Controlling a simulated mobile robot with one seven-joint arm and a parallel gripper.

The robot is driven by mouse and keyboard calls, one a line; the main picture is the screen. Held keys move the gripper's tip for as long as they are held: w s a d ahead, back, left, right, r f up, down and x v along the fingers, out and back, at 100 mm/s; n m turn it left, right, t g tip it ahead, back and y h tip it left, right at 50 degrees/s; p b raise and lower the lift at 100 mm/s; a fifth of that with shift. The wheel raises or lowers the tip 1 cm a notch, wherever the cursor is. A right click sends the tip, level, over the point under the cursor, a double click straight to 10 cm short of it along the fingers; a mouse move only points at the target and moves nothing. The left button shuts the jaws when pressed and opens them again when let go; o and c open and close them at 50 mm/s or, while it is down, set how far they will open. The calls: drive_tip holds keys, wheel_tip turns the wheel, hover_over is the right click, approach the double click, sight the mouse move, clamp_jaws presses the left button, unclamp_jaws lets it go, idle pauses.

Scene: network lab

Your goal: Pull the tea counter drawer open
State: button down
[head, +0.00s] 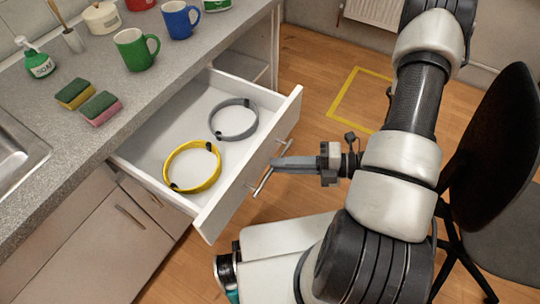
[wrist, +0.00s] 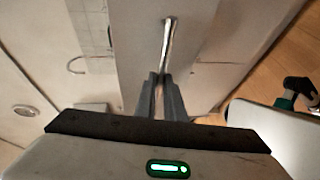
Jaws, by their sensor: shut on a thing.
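The tea counter drawer (head: 291,112) is white and stands pulled out from under the grey speckled counter. A coiled yellow cable (head: 193,187) and a coiled grey cable (head: 233,138) lie inside it. The drawer's metal bar handle (head: 263,181) is on its front. My gripper (head: 276,164) reaches the handle from the right and is shut on it. In the wrist view, the two dark fingers (wrist: 160,88) close around the lower part of the handle (wrist: 168,42). The fingertips partly hide the handle in the head view.
The counter (head: 150,84) holds sponges (head: 99,108), a soap bottle (head: 39,63), a green mug (head: 136,49), a blue mug (head: 180,20) and a sink (head: 15,160) at left. A black chair (head: 500,150) stands close on the right. Wooden floor (head: 310,100) with a yellow outline lies clear behind.

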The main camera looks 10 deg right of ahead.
drive_tip(key=shift+s+d, duration=0.2)
drive_tip(key=shift+d, duration=0.1)
drive_tip(key=c, duration=1.8)
unclamp_jaws()
drive_tip(key=shift+c, duration=0.2)
drive_tip(key=p+v, duration=0.1)
drive_tip(key=v, duration=1.6)
drive_tip(key=shift+d, duration=0.25)
drive_tip(key=shift+r, duration=0.1)
